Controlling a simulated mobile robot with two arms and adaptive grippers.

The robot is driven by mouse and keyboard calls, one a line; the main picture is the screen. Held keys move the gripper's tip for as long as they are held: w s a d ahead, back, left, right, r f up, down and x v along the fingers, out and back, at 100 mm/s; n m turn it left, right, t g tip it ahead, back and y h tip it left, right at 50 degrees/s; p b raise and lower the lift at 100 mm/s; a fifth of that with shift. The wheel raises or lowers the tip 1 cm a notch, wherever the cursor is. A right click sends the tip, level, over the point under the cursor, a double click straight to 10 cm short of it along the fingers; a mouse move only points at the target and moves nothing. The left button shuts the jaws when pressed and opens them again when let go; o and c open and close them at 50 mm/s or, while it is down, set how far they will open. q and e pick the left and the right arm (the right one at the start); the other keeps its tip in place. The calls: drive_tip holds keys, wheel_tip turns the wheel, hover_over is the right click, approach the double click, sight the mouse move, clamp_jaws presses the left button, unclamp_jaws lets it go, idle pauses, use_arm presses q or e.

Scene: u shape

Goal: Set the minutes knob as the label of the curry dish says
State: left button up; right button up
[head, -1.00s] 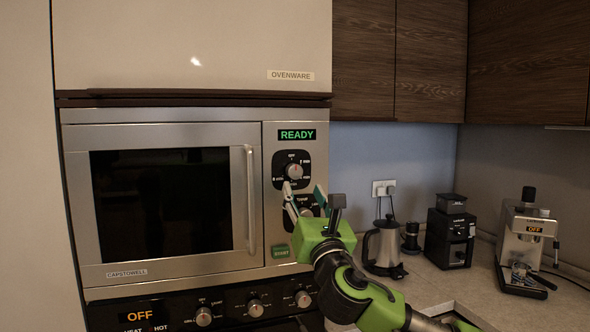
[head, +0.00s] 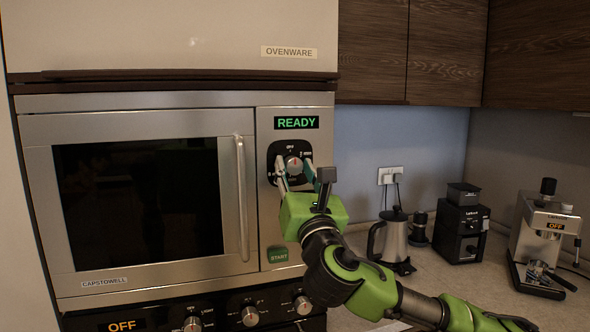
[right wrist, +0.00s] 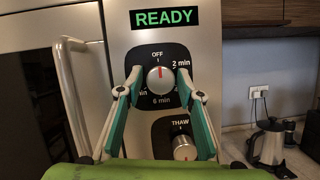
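The minutes knob (head: 293,165) is the upper round knob on the microwave's control panel, on a black plate. In the right wrist view the knob (right wrist: 160,79) has its red mark pointing up at OFF, with 2 min at upper right and 6 min below. My right gripper (right wrist: 160,84) is open, its fingertips on either side of the knob with small gaps; contact cannot be told. In the head view my right gripper (head: 295,168) partly covers the knob. The curry dish and its label are not in view. My left gripper is not in view.
A THAW knob (right wrist: 184,148) sits just below. The microwave display (head: 297,122) reads READY, and the green START button (head: 278,255) is low on the panel. The door handle (head: 242,200) stands out at left. A kettle (head: 394,238) stands on the counter at right.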

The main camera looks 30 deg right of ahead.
drive_tip(key=c, duration=0.6)
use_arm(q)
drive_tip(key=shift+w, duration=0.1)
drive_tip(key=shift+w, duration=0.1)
